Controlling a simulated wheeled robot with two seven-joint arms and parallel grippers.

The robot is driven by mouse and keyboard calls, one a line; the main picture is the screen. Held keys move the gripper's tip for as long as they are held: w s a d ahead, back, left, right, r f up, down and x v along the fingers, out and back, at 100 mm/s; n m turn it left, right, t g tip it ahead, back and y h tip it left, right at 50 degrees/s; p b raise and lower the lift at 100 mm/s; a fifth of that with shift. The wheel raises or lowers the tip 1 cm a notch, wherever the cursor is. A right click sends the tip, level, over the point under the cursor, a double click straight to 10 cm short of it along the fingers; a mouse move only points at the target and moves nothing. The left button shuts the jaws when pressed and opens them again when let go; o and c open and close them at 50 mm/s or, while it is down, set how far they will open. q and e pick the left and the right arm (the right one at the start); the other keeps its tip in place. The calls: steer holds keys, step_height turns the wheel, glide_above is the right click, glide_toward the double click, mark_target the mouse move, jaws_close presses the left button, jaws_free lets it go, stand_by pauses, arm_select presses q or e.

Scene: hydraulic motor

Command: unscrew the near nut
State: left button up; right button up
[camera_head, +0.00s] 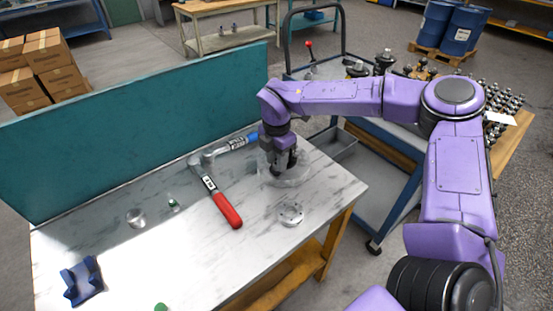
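My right gripper (284,168) points down over the far right part of the marble-topped workbench (185,250). A grey metal part (300,172) lies around and under its fingertips. The gripper hides much of this part, and I cannot make out a nut there. I cannot tell whether the fingers are open or shut. A small round metal disc (291,213) with holes lies on the bench, nearer than the gripper and apart from it. My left gripper is not in view.
A red-handled tool (225,205) and a blue-handled tool (235,143) lie left of the gripper. A teal panel (140,125) lines the back edge. A blue cradle (82,280) and a small round metal piece (136,217) lie left. The front middle is mostly clear.

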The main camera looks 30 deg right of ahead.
jaws_close()
steer(key=shift+r+n+p, duration=0.2)
steer(key=shift+n+p, duration=0.5)
steer(key=n+p, duration=0.1)
steer(key=n, duration=0.1)
steer(key=shift+n+p, duration=0.4)
steer(key=shift+n, duration=0.4)
steer(key=shift+f+n, duration=0.15)
steer(key=shift+n, duration=0.15)
steer(key=shift+p, duration=0.3)
